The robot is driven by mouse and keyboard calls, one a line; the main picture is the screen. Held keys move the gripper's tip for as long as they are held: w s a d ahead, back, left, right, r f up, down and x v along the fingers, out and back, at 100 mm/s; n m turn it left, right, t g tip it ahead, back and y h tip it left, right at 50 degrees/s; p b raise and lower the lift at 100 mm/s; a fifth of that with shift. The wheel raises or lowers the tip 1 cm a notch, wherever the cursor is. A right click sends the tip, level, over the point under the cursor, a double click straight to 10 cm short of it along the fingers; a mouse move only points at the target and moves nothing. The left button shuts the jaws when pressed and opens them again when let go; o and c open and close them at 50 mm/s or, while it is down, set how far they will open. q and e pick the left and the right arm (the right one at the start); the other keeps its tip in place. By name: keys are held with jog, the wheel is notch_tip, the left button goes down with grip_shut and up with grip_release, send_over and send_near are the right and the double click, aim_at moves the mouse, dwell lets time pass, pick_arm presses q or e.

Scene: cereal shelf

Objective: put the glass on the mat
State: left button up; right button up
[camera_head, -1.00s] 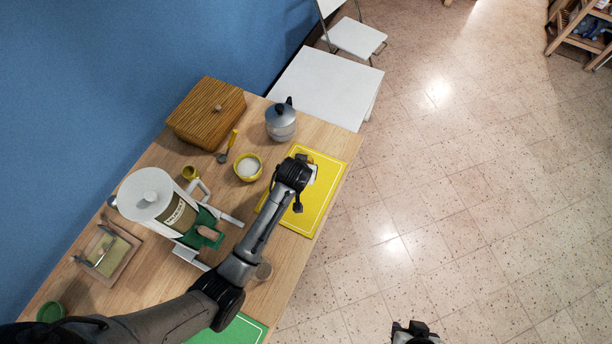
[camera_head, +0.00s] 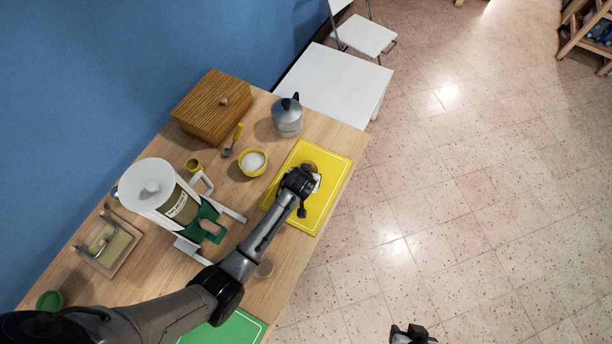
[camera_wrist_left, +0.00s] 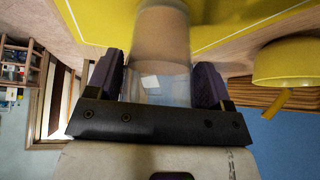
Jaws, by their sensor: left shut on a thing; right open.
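The yellow mat (camera_head: 323,210) with a white border line lies at the right end of the wooden table. My left gripper (camera_head: 306,186) is over it, partly hiding it. In the left wrist view, its dark fingers (camera_wrist_left: 164,84) are shut on a clear glass (camera_wrist_left: 162,40), one on each side. The yellow mat (camera_wrist_left: 228,17) shows behind the glass there. In the head view, the gripper mostly hides the glass. I cannot tell whether its base touches the mat. My right gripper (camera_head: 412,334) is open at the bottom edge, over the floor, away from the table.
A yellow bowl (camera_head: 253,163) and a moka pot (camera_head: 287,117) stand near the mat. A wicker box (camera_head: 212,107), a white-lidded dispenser (camera_head: 150,187) and a tray (camera_head: 113,257) are farther left. A green mat (camera_head: 232,330) lies at the front. A small clear round thing (camera_head: 265,268) is beside my arm.

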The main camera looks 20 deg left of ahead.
pick_arm(q)
jog(key=shift+f, duration=0.1)
jog(key=o, duration=1.3)
jog(key=shift+p+v, duration=1.35)
jog(key=shift+v, duration=4.75)
jog(key=shift+w, duration=0.1)
